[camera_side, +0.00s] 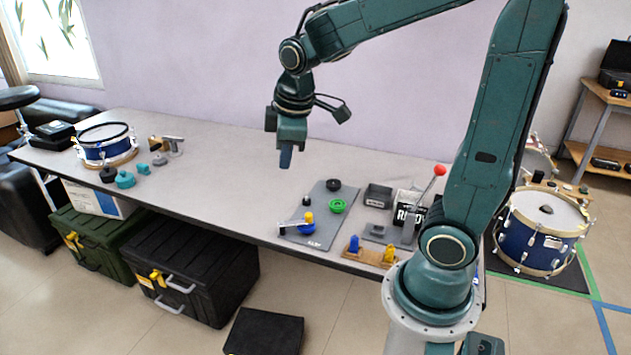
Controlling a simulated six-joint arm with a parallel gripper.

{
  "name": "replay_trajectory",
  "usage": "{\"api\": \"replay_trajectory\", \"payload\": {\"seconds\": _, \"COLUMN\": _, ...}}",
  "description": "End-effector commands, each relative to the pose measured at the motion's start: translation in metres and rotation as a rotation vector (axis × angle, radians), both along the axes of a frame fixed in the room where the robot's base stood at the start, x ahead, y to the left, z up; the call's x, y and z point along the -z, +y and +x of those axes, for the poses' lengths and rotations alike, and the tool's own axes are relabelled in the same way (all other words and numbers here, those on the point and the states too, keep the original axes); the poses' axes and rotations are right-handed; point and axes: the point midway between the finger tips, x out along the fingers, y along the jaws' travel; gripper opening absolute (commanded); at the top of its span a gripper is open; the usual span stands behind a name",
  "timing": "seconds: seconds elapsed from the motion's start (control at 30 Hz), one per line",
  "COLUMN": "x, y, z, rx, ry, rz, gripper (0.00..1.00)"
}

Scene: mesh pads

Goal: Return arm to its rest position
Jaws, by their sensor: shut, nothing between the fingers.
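My gripper (286,157) hangs from my green arm above the middle of the grey table (225,165), fingers pointing down. Its fingers are shut with nothing between them. It is clear of the table and of the things on it. A grey mat (318,228) lies to the right of and below the gripper in the picture.
A grey bin (378,195) and a red-knobbed lever (439,170) stand right of the mat. A small blue drum (105,144) and teal pieces (125,180) are at the table's left. The table's middle is bare. Black cases (190,270) stand on the floor in front.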

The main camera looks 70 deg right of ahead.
Motion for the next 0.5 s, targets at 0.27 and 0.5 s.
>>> {"api": "replay_trajectory", "payload": {"seconds": 0.27, "x": -0.029, "y": 0.026, "z": -0.046, "rx": 0.15, "ry": -0.112, "rz": 0.087, "gripper": 0.0}}
{"api": "replay_trajectory", "payload": {"seconds": 0.5, "x": -0.041, "y": 0.045, "z": -0.086, "rx": 0.278, "ry": -0.194, "rz": 0.175, "gripper": 0.0}}
